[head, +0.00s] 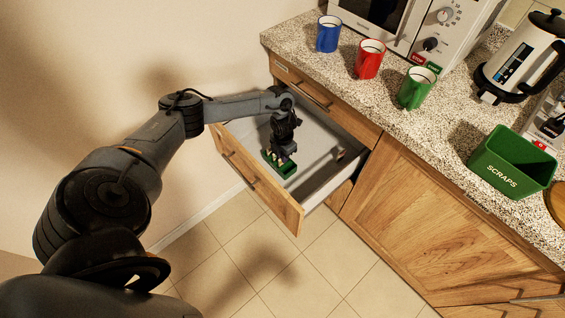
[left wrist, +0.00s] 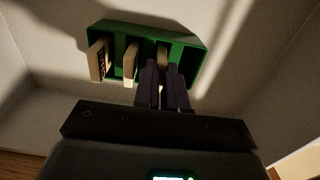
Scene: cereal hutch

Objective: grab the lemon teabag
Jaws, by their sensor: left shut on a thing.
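A green teabag box (head: 289,171) stands inside the open drawer (head: 260,186). In the left wrist view the box (left wrist: 193,58) holds a few upright pale teabags, one at the left (left wrist: 97,60) with dark lettering and one in the middle (left wrist: 131,57). My left gripper (head: 281,156) reaches down into the drawer over the box. In the left wrist view its fingers (left wrist: 163,75) are close together, shut on the rightmost pale teabag (left wrist: 162,54), which is still within the box. Its face is mostly hidden by the fingers, so I cannot tell its flavour. My right gripper is not in view.
The drawer's walls and wooden front surround my left gripper. The counter above holds a blue mug (head: 328,34), red mug (head: 369,59), green mug (head: 416,88), microwave (head: 422,30), kettle (head: 522,55) and green scraps bin (head: 510,165). The drawer around the box looks mostly empty.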

